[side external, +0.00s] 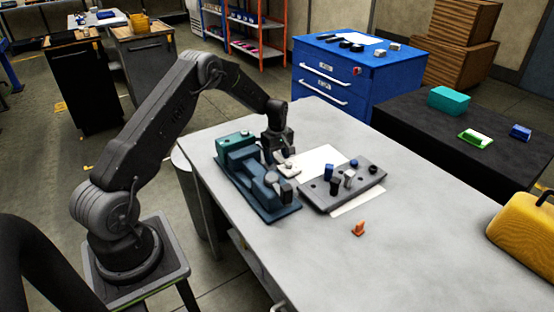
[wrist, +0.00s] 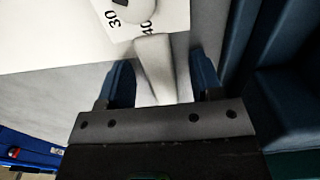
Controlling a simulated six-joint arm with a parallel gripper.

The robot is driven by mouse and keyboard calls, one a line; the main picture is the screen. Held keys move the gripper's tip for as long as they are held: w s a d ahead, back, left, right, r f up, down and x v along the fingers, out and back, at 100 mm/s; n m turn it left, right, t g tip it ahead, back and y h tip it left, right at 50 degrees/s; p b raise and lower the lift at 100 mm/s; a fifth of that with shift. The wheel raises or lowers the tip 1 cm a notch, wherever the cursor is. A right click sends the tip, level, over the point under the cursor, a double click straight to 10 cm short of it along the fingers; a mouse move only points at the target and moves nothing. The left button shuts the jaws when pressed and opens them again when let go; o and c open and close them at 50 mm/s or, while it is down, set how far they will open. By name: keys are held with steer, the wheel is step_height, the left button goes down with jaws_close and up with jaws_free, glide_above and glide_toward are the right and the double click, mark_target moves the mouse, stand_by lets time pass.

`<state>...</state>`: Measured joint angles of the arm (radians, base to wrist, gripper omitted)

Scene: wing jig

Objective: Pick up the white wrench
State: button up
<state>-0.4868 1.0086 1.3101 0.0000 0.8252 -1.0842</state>
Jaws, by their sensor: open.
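The white wrench (side external: 290,169) lies beside the blue-green jig (side external: 238,175) in the side view, partly hidden by my gripper (side external: 277,158). In the wrist view the pale handle of the wrench (wrist: 154,65) runs between the two blue fingertips of my gripper (wrist: 162,80). Its rounded head, with a dark opening, lies over a white sheet marked 30 and 40 (wrist: 178,14). My gripper is open, with a visible gap between each finger and the handle. Whether the fingers straddle it at table height is hard to tell.
A grey block with several pegs (side external: 343,190) sits on the white sheet, right of the wrench. The jig stands close on the other side. The table front (side external: 300,255) is clear.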

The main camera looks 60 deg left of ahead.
steer(key=shift+f, duration=0.1)
steer(key=shift+c, duration=0.3)
steer(key=shift+w, duration=0.1)
jaws_close()
